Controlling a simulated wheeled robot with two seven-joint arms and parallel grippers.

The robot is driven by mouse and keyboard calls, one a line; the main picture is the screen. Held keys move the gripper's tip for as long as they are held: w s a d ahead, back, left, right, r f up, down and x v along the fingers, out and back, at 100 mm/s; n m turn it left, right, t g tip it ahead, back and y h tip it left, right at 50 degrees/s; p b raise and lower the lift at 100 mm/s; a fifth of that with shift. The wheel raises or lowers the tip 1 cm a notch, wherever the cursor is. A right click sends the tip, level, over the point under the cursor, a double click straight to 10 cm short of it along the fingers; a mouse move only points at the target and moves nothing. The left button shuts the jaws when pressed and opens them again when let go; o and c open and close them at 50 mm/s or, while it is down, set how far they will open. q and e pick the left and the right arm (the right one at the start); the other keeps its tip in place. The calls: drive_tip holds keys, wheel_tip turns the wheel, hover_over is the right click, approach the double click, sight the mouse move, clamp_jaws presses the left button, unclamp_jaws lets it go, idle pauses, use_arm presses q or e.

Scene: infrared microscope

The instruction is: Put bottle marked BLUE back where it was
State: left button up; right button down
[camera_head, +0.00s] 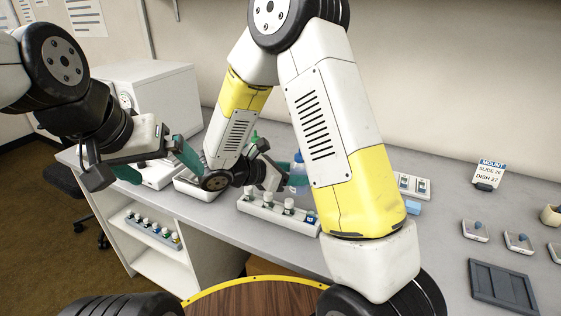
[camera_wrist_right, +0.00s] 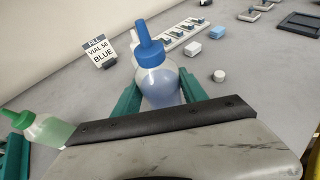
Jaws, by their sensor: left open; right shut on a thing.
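The bottle with blue liquid and a blue nozzle cap (camera_wrist_right: 160,86) stands between the green fingers of my right gripper (camera_wrist_right: 160,98), which is shut on it. It also shows in the head view (camera_head: 298,172), partly hidden by my right arm, behind the white vial rack. I cannot tell whether its base touches the bench. A green-capped bottle with green liquid (camera_wrist_right: 47,129) is at the left of the wrist view, tilted in the picture. My left gripper (camera_head: 158,166) is open and empty, left of my right gripper in the head view.
A white rack with several vials (camera_head: 265,213) stands at the bench's front edge. A sign reading "FILL VIAL 56 BLUE" (camera_wrist_right: 99,51) stands behind the bottle. A small white cap (camera_wrist_right: 219,76) lies to its right. A dark tray (camera_head: 503,286) is far right. A white machine (camera_head: 160,90) stands back left.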

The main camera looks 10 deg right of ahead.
drive_tip(key=w, duration=0.4)
drive_tip(key=w+f, duration=0.1)
drive_tip(key=w, duration=0.9)
drive_tip(key=shift+w+a+f, duration=0.15)
drive_tip(key=shift+w+a, duration=0.05)
drive_tip(key=shift+a, duration=0.1)
drive_tip(key=shift+w+f, duration=0.1)
drive_tip(key=shift+f, duration=1.65)
drive_tip(key=shift+f, duration=0.1)
drive_tip(key=c, duration=0.6)
unclamp_jaws()
